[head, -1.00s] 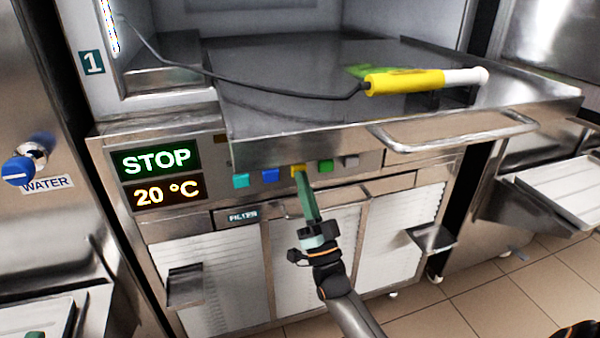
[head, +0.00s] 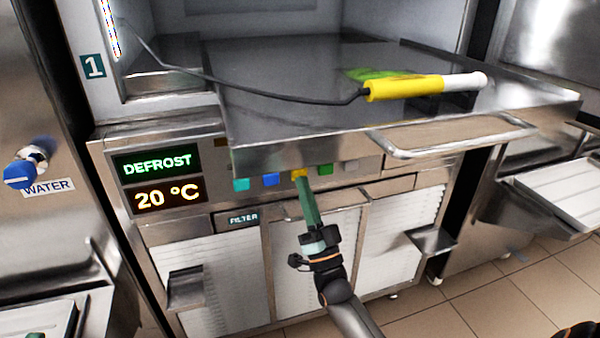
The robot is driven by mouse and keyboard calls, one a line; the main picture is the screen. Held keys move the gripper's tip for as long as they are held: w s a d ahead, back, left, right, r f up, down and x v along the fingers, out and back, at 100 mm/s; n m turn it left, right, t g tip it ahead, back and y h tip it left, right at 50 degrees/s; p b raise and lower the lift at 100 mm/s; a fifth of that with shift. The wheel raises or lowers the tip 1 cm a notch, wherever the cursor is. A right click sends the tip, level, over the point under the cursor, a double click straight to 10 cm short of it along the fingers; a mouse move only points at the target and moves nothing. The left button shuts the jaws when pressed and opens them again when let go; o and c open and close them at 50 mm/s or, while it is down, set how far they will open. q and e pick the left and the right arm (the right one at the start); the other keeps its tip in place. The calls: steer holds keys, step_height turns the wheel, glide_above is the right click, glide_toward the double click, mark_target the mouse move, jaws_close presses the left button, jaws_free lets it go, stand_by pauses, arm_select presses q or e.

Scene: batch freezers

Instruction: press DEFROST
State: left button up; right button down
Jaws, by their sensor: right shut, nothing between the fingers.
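The freezer's upper display (head: 156,163) reads DEFROST in green, and the lower display (head: 168,197) reads 20 °C in orange. A row of coloured buttons sits under the open drawer-like shelf. The yellow button (head: 299,174) is in the middle of the row, with a blue button (head: 271,180) and a teal button (head: 241,185) to its left and a green button (head: 325,170) and a grey button (head: 351,165) to its right. My right gripper (head: 303,182) is shut and empty, its tips at the yellow button, partly covering it. Contact is hard to tell. My left gripper is not clearly visible.
A steel shelf (head: 300,75) with a front handle (head: 455,140) juts out above the buttons. A yellow and white tool (head: 425,87) with a black cable lies on it. A blue WATER knob (head: 22,170) is at the left. A small steel ledge (head: 430,240) sticks out at lower right.

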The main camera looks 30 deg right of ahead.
steer(key=shift+s+a, duration=0.1)
steer(key=shift+s, duration=0.2)
steer(key=shift+s+a+p, duration=0.2)
steer(key=shift+s+p, duration=0.25)
steer(key=shift+s, duration=0.35)
steer(key=shift+s+a+p, duration=0.2)
steer(key=shift+s+p, duration=0.2)
steer(key=shift+s, duration=0.45)
steer(key=shift+s+a+p, duration=0.2)
steer(key=shift+s+p, duration=0.25)
steer(key=shift+s, duration=0.35)
